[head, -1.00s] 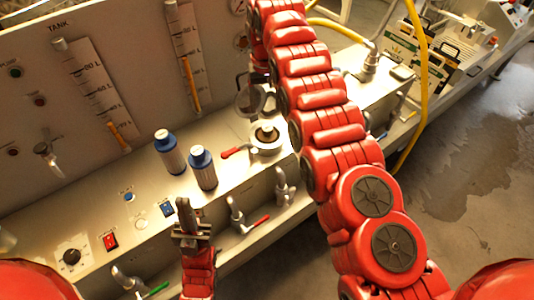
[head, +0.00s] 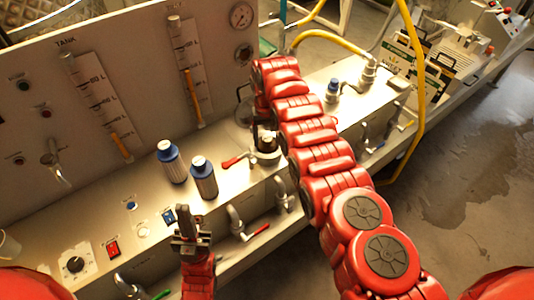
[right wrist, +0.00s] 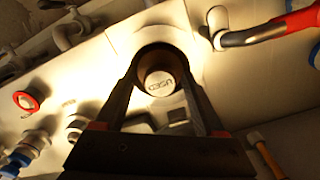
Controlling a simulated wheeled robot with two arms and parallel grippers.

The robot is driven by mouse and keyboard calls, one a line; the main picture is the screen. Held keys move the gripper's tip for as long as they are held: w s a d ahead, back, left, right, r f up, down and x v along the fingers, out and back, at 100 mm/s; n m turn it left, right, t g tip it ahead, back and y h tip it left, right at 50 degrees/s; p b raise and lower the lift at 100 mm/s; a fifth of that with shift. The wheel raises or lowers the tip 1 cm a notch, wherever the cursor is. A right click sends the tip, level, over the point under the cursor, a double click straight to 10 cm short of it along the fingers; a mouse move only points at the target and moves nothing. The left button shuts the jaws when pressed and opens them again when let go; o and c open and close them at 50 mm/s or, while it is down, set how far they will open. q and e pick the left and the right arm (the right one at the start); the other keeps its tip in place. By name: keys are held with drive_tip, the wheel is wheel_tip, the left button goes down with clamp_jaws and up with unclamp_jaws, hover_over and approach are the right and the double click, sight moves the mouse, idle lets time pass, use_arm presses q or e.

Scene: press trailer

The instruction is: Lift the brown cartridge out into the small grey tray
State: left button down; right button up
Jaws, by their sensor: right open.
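The brown cartridge (right wrist: 161,84) stands in a round metal housing (head: 267,157) on the bench. Its pale round end carries dark lettering that seems to read "USED". In the right wrist view my right gripper (right wrist: 160,74) is open, with one dark finger on each side of the cartridge. Whether the fingers touch it cannot be told. In the head view the right arm reaches down to the housing and partly hides it. My left gripper (head: 192,222) is low in front of the bench, apart from the housing; its jaw gap is unclear. I cannot make out the small grey tray.
Two blue-capped bottles (head: 204,178) stand left of the housing. A red-handled valve (head: 236,160) sits close beside it. More valves line the bench front. A yellow hose (head: 421,80) hangs at the right. The panel with gauges rises behind.

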clamp_jaws()
idle(1.4)
